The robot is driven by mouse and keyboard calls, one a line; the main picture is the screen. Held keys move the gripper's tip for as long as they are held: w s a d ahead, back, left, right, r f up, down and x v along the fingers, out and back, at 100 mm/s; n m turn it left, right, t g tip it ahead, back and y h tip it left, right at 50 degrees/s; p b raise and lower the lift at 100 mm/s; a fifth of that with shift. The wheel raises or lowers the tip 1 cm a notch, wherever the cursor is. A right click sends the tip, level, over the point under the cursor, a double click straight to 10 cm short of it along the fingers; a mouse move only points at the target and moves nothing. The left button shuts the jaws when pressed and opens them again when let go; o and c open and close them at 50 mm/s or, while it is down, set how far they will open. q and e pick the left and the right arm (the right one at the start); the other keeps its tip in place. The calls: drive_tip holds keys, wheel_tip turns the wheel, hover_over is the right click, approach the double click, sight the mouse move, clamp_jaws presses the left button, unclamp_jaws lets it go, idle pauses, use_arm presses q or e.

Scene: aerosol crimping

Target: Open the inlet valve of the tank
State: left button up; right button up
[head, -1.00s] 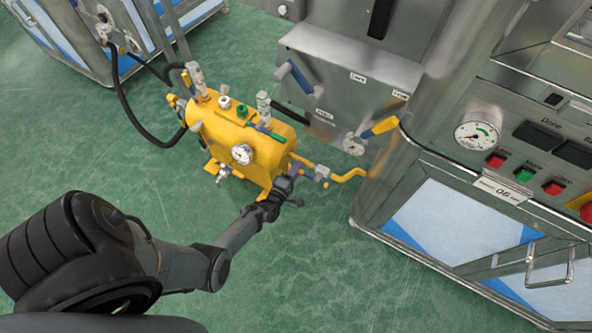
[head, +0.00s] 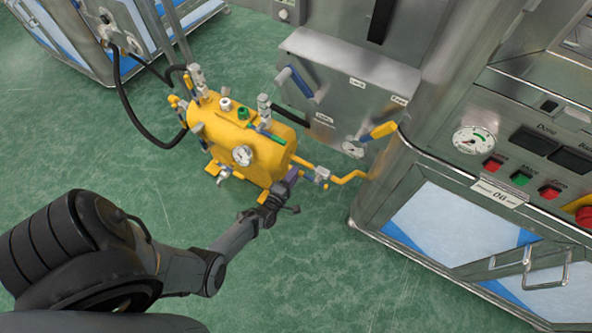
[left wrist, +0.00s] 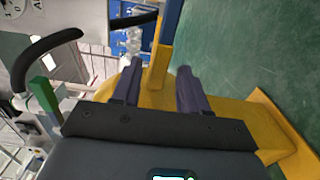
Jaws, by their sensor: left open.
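The yellow tank (head: 225,125) stands on the green floor in the head view, with a gauge and several fittings on top. A silver valve (head: 322,175) sits on the yellow pipe (head: 350,178) from its right end to the machine. My left gripper (head: 289,181) is open at the tank's lower right end, just left of that valve. In the left wrist view, its two purple fingers (left wrist: 157,92) are apart. A narrow yellow upright part (left wrist: 159,60) shows between and beyond them; I cannot tell whether they touch it. A silver fitting (left wrist: 132,42) lies beyond the left finger. My right gripper is not seen.
A steel machine with a grey box (head: 340,85) carrying blue and yellow levers stands behind and right of the tank. A control cabinet (head: 450,215) fills the right side. A black hose (head: 125,105) loops left of the tank. Green floor in front is clear.

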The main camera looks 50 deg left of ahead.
use_arm(q)
drive_tip(key=p+v, duration=0.2)
drive_tip(key=v, duration=0.6)
drive_tip(key=shift+s, duration=0.15)
drive_tip(key=shift+p, duration=0.3)
